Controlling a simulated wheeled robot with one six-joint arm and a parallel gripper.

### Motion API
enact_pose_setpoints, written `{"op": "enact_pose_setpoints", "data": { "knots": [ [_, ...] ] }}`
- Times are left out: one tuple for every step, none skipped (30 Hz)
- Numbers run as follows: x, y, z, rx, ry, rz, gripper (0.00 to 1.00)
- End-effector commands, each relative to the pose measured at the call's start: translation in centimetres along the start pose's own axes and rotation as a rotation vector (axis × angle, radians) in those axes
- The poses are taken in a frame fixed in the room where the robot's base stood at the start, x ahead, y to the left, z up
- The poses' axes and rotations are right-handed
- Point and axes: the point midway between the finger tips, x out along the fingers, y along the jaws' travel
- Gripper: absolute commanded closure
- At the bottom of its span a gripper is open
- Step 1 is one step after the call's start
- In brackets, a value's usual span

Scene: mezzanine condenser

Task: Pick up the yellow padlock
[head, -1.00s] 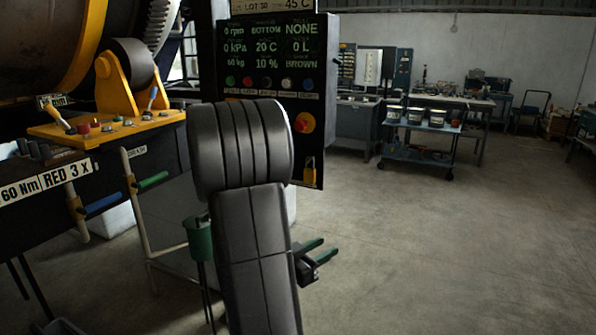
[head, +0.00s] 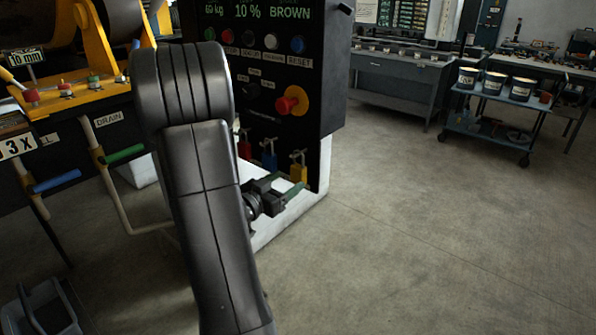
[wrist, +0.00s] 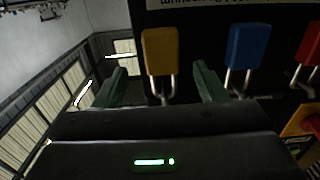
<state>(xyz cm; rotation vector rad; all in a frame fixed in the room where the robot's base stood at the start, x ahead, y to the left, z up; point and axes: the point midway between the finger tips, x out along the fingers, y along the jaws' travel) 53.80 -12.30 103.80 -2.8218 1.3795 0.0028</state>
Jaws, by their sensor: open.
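The yellow padlock (head: 298,173) hangs by its shackle at the lower right of the black control panel. In the wrist view the yellow padlock (wrist: 160,50) appears with its body up and its shackle down, lined up between my two dark green fingers. My gripper (head: 282,188) is open, just in front of the panel's lower edge and close to the padlock. The open fingers also show in the wrist view (wrist: 161,88), one on each side of the shackle's line. I cannot tell whether they reach around the padlock. Nothing is held.
A blue padlock (head: 269,160) and a red padlock (head: 244,148) hang beside the yellow one. A red knob on a yellow disc (head: 292,101) is above them. A yellow machine console (head: 70,98) stands left. Open floor (head: 430,240) lies right; a cart (head: 495,125) stands farther back.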

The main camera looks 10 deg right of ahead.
Motion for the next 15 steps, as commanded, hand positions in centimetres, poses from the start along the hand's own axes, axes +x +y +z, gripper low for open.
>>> {"op": "enact_pose_setpoints", "data": {
  "knots": [
    [0.6, 0.0, -0.1, 0.000, 0.000, 0.001, 0.35],
    [0.8, 0.0, -0.1, 0.000, -0.001, 0.000, 0.35],
    [1.1, 0.0, 0.0, -0.001, -0.001, 0.000, 0.35],
    [1.2, 0.0, 0.0, -0.001, -0.001, 0.000, 0.35],
    [1.3, 0.0, 0.0, -0.001, -0.001, 0.001, 0.35],
    [1.6, 0.0, -0.1, -0.001, -0.001, 0.001, 0.35],
    [1.8, 0.0, -0.1, -0.001, 0.000, 0.001, 0.35],
    [2.2, 0.0, -0.2, -0.001, 0.000, 0.001, 0.35],
    [2.8, -0.1, -0.4, 0.000, 0.000, 0.001, 0.35],
    [3.3, 0.0, -0.5, 0.000, -0.001, 0.002, 0.35],
    [3.8, -0.1, -0.5, 0.000, -0.001, 0.002, 0.35],
    [4.4, -0.1, -0.6, -0.001, 0.000, 0.002, 0.35],
    [4.9, -0.1, -0.6, 0.000, 0.000, 0.002, 0.35],
    [5.2, -0.1, -0.5, 0.000, -0.001, 0.002, 0.35],
    [5.7, -0.2, -0.5, 0.000, -0.001, 0.001, 0.35]
  ]
}}
